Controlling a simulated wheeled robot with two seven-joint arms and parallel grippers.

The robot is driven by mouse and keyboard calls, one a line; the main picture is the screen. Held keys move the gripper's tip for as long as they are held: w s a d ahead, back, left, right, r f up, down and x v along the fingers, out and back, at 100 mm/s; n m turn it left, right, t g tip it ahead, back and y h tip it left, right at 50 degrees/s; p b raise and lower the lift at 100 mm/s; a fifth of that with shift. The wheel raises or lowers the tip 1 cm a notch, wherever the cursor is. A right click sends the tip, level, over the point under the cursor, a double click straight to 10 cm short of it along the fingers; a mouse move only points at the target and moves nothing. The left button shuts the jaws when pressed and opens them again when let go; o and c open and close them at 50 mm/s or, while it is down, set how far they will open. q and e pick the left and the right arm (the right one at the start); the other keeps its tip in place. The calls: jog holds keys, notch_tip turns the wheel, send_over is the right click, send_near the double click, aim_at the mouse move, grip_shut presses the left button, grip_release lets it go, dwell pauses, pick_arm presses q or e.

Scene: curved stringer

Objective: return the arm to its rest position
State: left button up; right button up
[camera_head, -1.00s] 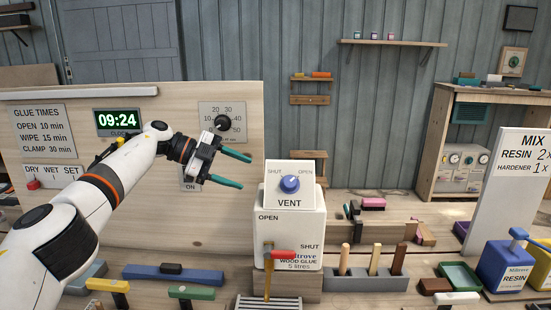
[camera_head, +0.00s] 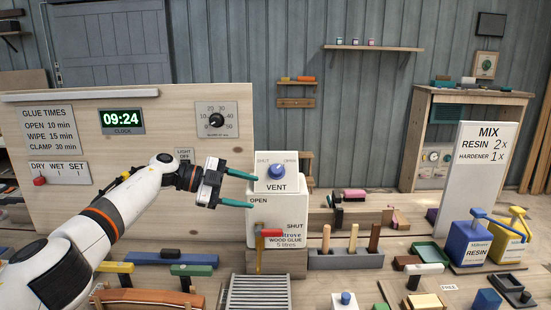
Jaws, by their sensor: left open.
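My left arm (camera_head: 130,200) comes in from the lower left and reaches toward the middle. My left gripper (camera_head: 248,190) is open, with its two teal fingers apart and nothing visible between them. Its fingertips show just left of and partly over the white glue dispenser (camera_head: 279,215); I cannot tell if they touch it. The dispenser has a blue VENT knob (camera_head: 278,171) on top and a red-handled tap (camera_head: 271,233) in front. My right gripper is not in view.
A wooden board (camera_head: 60,230) with a clock (camera_head: 122,121) and a dial (camera_head: 216,120) stands behind the arm. A metal grate (camera_head: 259,292) lies below the tap.

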pick_arm(q)
jog(key=s+d+f+n+t, duration=0.3)
jog(key=d+f+n+t, duration=0.3)
jog(key=f, duration=0.2)
jog(key=s+d+f+n+t, duration=0.3)
jog(key=d+f+n+t, duration=0.2)
jog(key=f+n+t, duration=0.15)
jog(key=s+a+f+n+g+y, duration=0.3)
jog(key=s+a+f+n+y, duration=0.7)
jog(key=s+a+f+y, duration=0.5)
jog(key=s+a+f+g, duration=0.1)
jog(key=s+a+g, duration=0.2)
jog(key=s, duration=0.6)
jog(key=s+a+f+n+g+h, duration=0.1)
jog(key=s+a+f+g, duration=0.15)
jog(key=s, duration=0.55)
jog(key=s+a+f+g, duration=0.15)
jog(key=s+a, duration=0.25)
jog(key=s, duration=0.5)
notch_tip(320, 180, down, 23)
jog(key=g, duration=0.2)
jog(key=s+a+f+g, duration=0.1)
jog(key=s+a+f, duration=0.1)
jog(key=s+f, duration=1.5)
jog(key=shift+a+f, duration=0.2)
jog(key=shift+f, duration=0.55)
